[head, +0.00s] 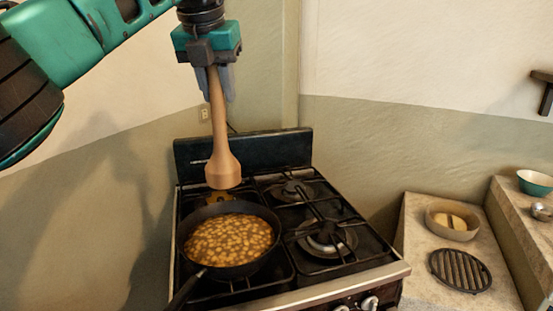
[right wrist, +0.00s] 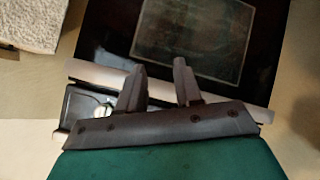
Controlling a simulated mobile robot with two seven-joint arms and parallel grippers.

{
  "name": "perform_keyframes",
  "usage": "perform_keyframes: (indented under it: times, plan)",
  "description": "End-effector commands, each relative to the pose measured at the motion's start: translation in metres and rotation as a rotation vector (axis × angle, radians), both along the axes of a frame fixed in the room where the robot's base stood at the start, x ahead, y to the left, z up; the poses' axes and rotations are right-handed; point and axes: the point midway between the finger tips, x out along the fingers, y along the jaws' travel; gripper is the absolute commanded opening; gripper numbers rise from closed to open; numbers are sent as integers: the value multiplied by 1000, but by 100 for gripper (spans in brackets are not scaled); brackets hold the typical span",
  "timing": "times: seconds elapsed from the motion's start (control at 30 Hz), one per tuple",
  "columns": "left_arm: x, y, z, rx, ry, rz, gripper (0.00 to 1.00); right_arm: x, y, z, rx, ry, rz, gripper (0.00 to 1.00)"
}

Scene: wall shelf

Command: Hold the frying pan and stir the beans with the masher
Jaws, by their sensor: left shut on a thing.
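The wooden masher (head: 219,135) hangs upright, head down, with a slight tilt. My left gripper (head: 214,80) is shut on the top of its handle. The masher's head is above the far rim of the frying pan (head: 274,222), apart from the beans as it appears. The dark pan sits on the front left burner of the stove and is full of beans (head: 228,240) in sauce. Its handle (head: 185,291) points to the front left. My right gripper (right wrist: 160,72) shows only in the right wrist view, with its fingers apart and nothing between them.
The black stove (head: 330,238) has free burners to the right and behind. On the counter at right are a bowl (head: 453,221) and a round grate (head: 460,270). A teal bowl (head: 535,183) stands on a higher ledge. The oven door (right wrist: 200,45) shows beyond my right fingers.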

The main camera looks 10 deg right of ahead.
Motion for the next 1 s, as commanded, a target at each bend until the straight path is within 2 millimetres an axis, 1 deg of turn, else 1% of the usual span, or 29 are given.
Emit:
perform_keyframes:
  times: [0.03, 0.07, 0.1, 0.17, 0.2, 0.27, 0.3, 0.37, 0.4, 0.47, 0.5, 0.57, 0.6, 0.67, 0.7, 0.73, 0.77, 0.8, 0.87, 0.9, 0.97, 1.0]
  plan:
    - [0, 0, 1, 0, -2, -1, 0, 5, -27, -3, -138, 2, 38, 35]
    - [0, 0, 1, 0, -2, -1, 0, 8, -44, -3, -229, 5, 65, 35]
    - [0, 0, 1, 0, -1, -1, 0, 15, -67, -1, -359, 3, 106, 35]
    - [0, 0, 1, 0, -2, -1, 0, 34, -98, 10, -554, -21, 169, 35]
    - [0, 0, 1, 0, -2, -1, 0, 49, -114, 21, -669, -46, 207, 35]
    - [0, 0, 1, 0, -2, -1, 0, 73, -134, 42, -832, -91, 257, 35]
    - [0, 0, 1, -1, -1, -1, 0, 88, -147, 56, -938, -117, 285, 35]
    - [0, 0, 1, -1, -2, -1, 0, 110, -165, 78, -1099, -151, 325, 35]
    - [0, 0, 1, -1, -1, -1, 0, 123, -176, 95, -1206, -172, 349, 35]
    - [0, 0, 1, -1, -1, -1, 0, 143, -193, 120, -1368, -196, 382, 35]
    - [0, 0, 1, -1, -1, -1, 0, 156, -202, 139, -1473, -214, 401, 35]
    - [0, 0, 1, -1, -1, -1, 0, 175, -211, 169, -1616, -251, 428, 35]
    - [0, 0, 1, -1, -1, -1, 0, 189, -212, 189, -1699, -283, 444, 35]
    - [0, 0, 1, -1, -1, -1, 0, 208, -210, 220, -1810, -345, 472, 35]
    - [0, 0, 1, -1, -1, -1, 0, 220, -204, 239, -1873, -390, 494, 35]
    - [0, 0, 1, -1, -1, -1, 0, 229, -196, 249, -1898, -428, 513, 35]
    - [0, 0, 0, -1, -1, -1, 0, 237, -183, 255, -1897, -474, 533, 35]
    - [0, 0, 0, -1, -1, -1, 0, 248, -162, 261, -1873, -540, 562, 35]
    - [0, 0, 1, -1, -1, -1, 0, 261, -130, 269, -1825, -640, 606, 35]
    - [0, 0, 1, -1, -1, -1, 0, 269, -109, 275, -1793, -702, 639, 35]
    - [0, 0, 1, -1, -1, -1, 0, 278, -78, 285, -1749, -790, 692, 35]
    - [0, 0, 1, -1, -1, -1, 0, 283, -58, 291, -1721, -844, 731, 35]
